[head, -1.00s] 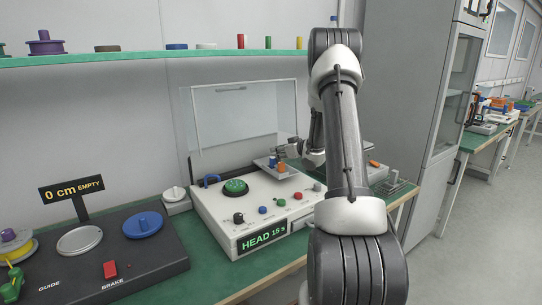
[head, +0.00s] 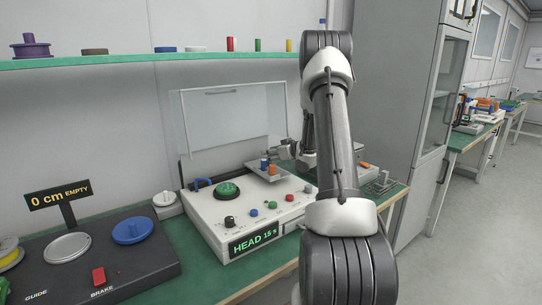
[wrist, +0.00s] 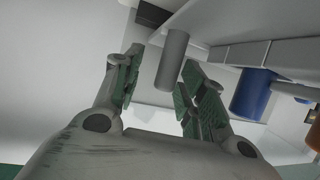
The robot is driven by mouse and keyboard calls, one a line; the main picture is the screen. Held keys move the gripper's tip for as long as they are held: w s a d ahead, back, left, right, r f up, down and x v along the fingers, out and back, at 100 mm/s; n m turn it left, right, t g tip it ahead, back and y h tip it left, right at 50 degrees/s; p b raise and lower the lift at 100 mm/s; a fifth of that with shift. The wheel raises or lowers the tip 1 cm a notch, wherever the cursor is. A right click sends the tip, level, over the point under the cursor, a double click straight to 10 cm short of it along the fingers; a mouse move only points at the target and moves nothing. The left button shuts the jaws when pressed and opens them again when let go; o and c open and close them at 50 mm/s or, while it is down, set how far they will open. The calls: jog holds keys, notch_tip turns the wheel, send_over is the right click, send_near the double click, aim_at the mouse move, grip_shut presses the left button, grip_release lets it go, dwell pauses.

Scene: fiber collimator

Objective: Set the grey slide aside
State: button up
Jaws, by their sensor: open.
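A light grey plate (head: 258,174), which seems to be the grey slide, sits above the back right of the white console (head: 222,212). A blue and an orange part stand on it. My gripper (head: 283,151) is at its back right edge, small and partly hidden. In the wrist view my gripper (wrist: 157,88) is open, its green-padded fingers on either side of a grey peg (wrist: 173,58). The peg joins a pale grey body (wrist: 225,22). Whether the pads touch the peg, I cannot tell. The blue part also shows in the wrist view (wrist: 252,92), right of the fingers.
The console's raised clear cover (head: 235,118) stands behind the plate. A green round knob (head: 228,189) is left of it. The dark brake unit (head: 120,272) is at the lower left. A small rack (head: 384,182) stands on the right of the green bench. A shelf (head: 130,60) runs above.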

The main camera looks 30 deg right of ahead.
jog(key=v, duration=1.1)
jog(key=shift+s+r, duration=0.15)
jog(key=shift+s, duration=0.1)
jog(key=shift+d, duration=0.1)
jog(key=s+a+r+m+g+h, duration=0.1)
jog(key=s+a+r+g+h, duration=0.15)
jog(key=r, duration=0.45)
jog(key=s+a+r+m+g+h, duration=0.1)
jog(key=s+a+r+h, duration=0.3)
jog(key=r, duration=0.3)
jog(key=s+a+f+g+y, duration=0.1)
jog(key=s+a+g+y, duration=0.1)
jog(key=s+a, duration=0.7)
jog(key=s+a+f+g+y, duration=0.1)
jog(key=s+a+g+y, duration=0.1)
jog(key=s+a, duration=0.8)
jog(key=s+g, duration=0.1)
jog(key=s, duration=0.7)
jog(key=shift+a+g, duration=0.3)
jog(key=shift+g, duration=0.05)
